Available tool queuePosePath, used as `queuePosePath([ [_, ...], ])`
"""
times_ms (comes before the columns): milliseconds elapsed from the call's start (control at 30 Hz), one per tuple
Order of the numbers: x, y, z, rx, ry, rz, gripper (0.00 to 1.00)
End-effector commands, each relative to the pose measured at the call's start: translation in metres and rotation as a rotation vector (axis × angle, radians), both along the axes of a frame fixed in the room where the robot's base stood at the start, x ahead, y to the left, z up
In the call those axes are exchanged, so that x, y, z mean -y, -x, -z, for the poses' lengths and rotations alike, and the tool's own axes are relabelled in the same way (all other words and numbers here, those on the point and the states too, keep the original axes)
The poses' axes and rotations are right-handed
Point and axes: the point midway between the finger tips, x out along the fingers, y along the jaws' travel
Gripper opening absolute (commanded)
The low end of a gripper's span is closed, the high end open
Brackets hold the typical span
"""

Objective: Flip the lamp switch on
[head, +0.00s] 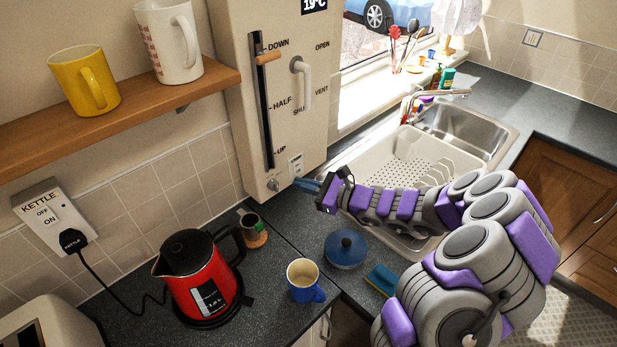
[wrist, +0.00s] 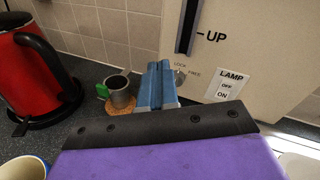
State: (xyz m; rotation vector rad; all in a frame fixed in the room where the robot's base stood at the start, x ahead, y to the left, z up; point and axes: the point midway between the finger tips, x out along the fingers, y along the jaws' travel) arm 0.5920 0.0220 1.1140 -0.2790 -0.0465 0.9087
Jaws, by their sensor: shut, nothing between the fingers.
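The lamp switch (wrist: 228,86) is a small white plate marked LAMP, OFF and ON, low on the beige panel. It also shows as a small plate in the head view (head: 296,166). I cannot tell which way its rocker is set. My gripper (head: 302,184) is shut and empty, its blue fingers just below the switch plate in the head view. In the wrist view the fingers (wrist: 157,84) point at the panel's lower left part, left of the switch, near the LOCK/FREE knob (wrist: 180,75). I cannot tell whether they touch the panel.
The beige panel (head: 232,60) has a slider and a white handle. The sink (head: 470,130) lies right, behind my arm.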

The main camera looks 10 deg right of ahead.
Motion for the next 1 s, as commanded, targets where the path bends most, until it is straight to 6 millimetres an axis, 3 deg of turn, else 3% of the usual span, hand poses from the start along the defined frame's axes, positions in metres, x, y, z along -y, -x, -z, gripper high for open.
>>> queuePosePath([
  [200, 0.062, -0.024, 0.056, -0.134, -0.104, 0.211, 0.0],
  [400, 0.095, -0.031, 0.085, -0.199, -0.153, 0.316, 0.0],
  [600, 0.104, -0.032, 0.091, -0.213, -0.165, 0.342, 0.0],
  [1000, 0.098, -0.038, 0.093, -0.212, -0.162, 0.339, 0.0],
])
